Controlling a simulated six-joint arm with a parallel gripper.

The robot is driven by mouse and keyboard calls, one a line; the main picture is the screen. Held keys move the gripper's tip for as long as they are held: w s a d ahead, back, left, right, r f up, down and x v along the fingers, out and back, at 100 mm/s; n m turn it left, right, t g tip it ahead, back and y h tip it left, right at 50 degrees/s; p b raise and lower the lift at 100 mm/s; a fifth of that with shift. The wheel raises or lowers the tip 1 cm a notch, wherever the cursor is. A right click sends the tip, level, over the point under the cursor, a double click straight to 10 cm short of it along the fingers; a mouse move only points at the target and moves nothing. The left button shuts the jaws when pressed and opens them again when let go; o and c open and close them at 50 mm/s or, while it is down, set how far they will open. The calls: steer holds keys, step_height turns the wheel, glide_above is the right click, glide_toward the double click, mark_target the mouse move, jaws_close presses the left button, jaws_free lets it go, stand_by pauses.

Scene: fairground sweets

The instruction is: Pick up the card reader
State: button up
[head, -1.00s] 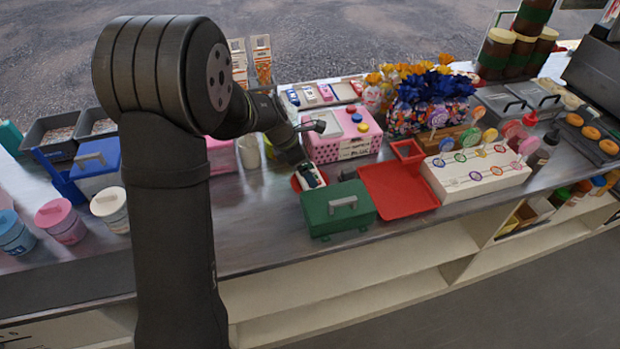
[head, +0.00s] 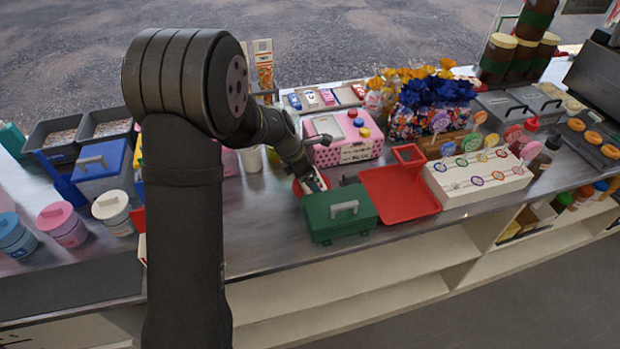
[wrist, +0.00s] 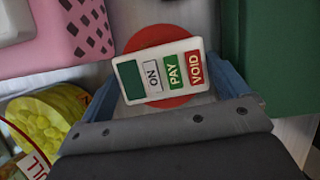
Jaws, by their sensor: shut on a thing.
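The card reader (wrist: 163,73) is a white slab with a dark green screen and ON, PAY and VOID keys. It lies over a round red dish (wrist: 155,37) in the wrist view; whether it touches the dish is unclear. My gripper (wrist: 168,85) has its blue-grey fingers at either side of the reader and is shut on it. In the head view, my gripper (head: 308,173) reaches down at the reader (head: 314,184), which it partly hides, between the pink box and the green box.
The green box (head: 335,219) with a grey handle stands close on the right. The pink spotted box (head: 345,152) is just behind. A red tray (head: 398,194) and a white lollipop stand (head: 470,181) lie farther right. The counter at front left (head: 265,225) is bare.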

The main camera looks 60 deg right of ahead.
step_height(320, 180, up, 17)
steer(key=s+d+r+m, duration=0.1)
steer(key=s+d, duration=0.3)
steer(key=d, duration=0.2)
steer(key=s+d+r, duration=0.2)
steer(key=s+d, duration=0.2)
steer(key=d, duration=0.2)
steer(key=w+d+f, duration=0.1)
steer(key=w+f, duration=0.1)
steer(key=w, duration=0.1)
steer(key=w+d+f, duration=0.1)
steer(key=w+f, duration=0.1)
steer(key=w, duration=0.2)
steer(key=w+d+f, duration=0.1)
steer(key=w+f, duration=0.1)
steer(key=w, duration=0.2)
steer(key=shift+d+f, duration=0.2)
steer(key=shift+f, duration=0.2)
step_height(320, 180, down, 4)
steer(key=shift+f, duration=0.1)
